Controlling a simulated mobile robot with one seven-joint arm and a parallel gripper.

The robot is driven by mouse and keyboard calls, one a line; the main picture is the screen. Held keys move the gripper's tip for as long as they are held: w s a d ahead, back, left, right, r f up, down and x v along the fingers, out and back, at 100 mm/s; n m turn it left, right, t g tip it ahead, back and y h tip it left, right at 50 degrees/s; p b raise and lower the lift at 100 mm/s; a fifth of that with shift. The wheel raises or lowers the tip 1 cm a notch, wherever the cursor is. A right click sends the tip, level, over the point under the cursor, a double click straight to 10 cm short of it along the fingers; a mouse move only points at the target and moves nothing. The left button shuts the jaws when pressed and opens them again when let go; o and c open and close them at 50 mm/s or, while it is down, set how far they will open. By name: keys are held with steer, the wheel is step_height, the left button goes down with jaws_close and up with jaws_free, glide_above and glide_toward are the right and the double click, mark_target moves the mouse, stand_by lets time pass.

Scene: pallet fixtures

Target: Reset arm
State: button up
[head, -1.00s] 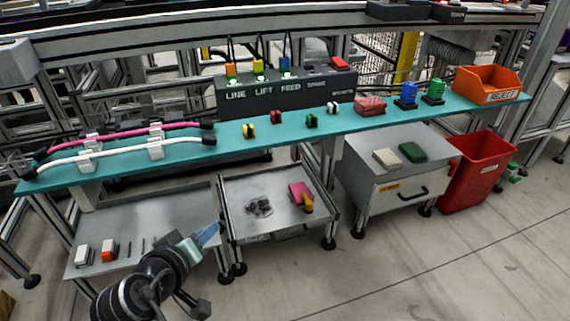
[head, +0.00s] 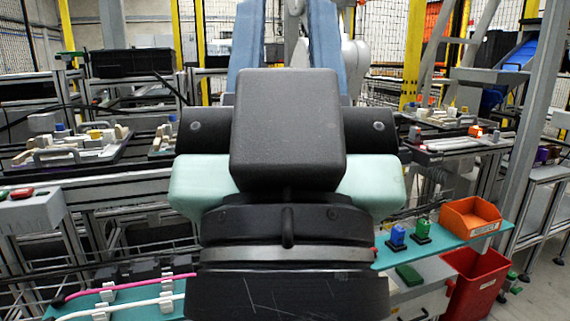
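My gripper (head: 287,30) is raised close in front of the head camera and fills the middle of the view. Its dark body and pale green sides are seen from behind. Two blue fingers point up and stand apart, with background showing between them, so it is open. Nothing shows between the fingers; their tips reach the top edge of the picture.
My arm hides most of the teal shelf (head: 468,245). At its right are an orange bin (head: 470,217), a green piece (head: 422,229) and a blue piece (head: 397,236). A red bin (head: 475,282) stands below. Pink (head: 130,284) and white (head: 125,306) cables lie at lower left.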

step_height(320, 180, up, 33)
steer(key=p, duration=3.1)
steer(key=shift+r, duration=0.2)
steer(key=shift+w+a, duration=0.1)
